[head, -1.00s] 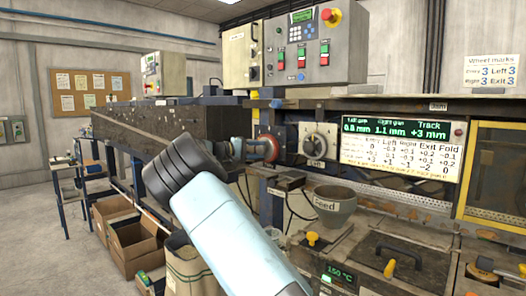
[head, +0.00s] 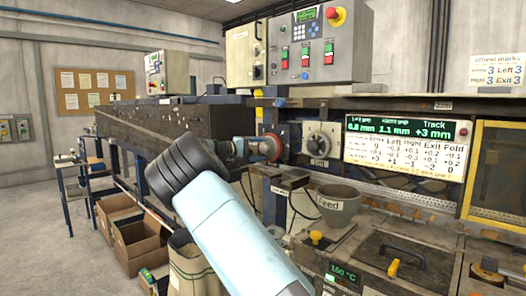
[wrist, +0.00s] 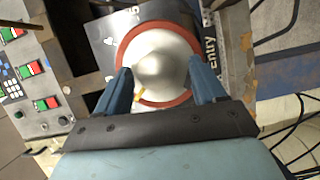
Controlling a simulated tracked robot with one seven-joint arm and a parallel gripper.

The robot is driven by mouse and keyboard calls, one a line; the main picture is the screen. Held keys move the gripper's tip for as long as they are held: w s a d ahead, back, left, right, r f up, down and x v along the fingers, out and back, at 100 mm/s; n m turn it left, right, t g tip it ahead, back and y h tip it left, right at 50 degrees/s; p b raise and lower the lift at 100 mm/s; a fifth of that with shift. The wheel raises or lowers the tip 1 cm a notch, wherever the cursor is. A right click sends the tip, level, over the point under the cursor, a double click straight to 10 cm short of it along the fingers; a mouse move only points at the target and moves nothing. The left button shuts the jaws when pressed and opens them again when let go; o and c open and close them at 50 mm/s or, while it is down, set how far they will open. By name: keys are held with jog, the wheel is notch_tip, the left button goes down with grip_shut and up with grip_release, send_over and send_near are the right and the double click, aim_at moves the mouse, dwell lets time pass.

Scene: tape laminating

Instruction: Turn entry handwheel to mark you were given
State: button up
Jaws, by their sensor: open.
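The entry handwheel is a pale domed hub with a red rim; in the wrist view (wrist: 160,62) it lies between my fingers, beside an "Entry" label (wrist: 211,50). A small yellow mark (wrist: 138,94) shows at its lower left. In the head view the wheel's red rim (head: 270,147) shows past my arm. My gripper (wrist: 160,85) is open, with one blue finger on each side of the hub. I cannot tell whether the fingers touch it. The wheel marks card (head: 494,72) reads 3 for Entry, Left, Right and Exit.
The display (head: 402,148) shows 0.8 mm, 1.1 mm and Track +3 mm. Another knob (head: 319,140) sits just right of the entry wheel. A feed pot (head: 338,207) stands below. Cardboard boxes (head: 139,244) are on the floor at left.

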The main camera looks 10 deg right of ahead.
jog(key=s+a, duration=0.2)
jog(key=a, duration=1.1)
jog(key=shift+s+a+r, duration=0.15)
jog(key=shift+s+a, duration=0.2)
jog(key=shift+d, duration=0.1)
jog(key=s+d+f+m+g+y, duration=0.1)
jog(key=s+d+f+y, duration=0.2)
jog(key=s+d+y, duration=0.4)
jog(key=s+d+f+y, duration=0.2)
jog(key=s+d+y, duration=0.2)
jog(key=s+d, duration=0.3)
jog(key=s+d+f+t+y, duration=0.1)
jog(key=s+y, duration=0.2)
jog(key=s, duration=1.6)
jog(key=s+d+f+t+y, duration=0.1)
jog(key=s+t+y, duration=0.1)
jog(key=s, duration=1.8)
jog(key=shift+f+y, duration=0.2)
jog(key=shift+y, duration=0.4)
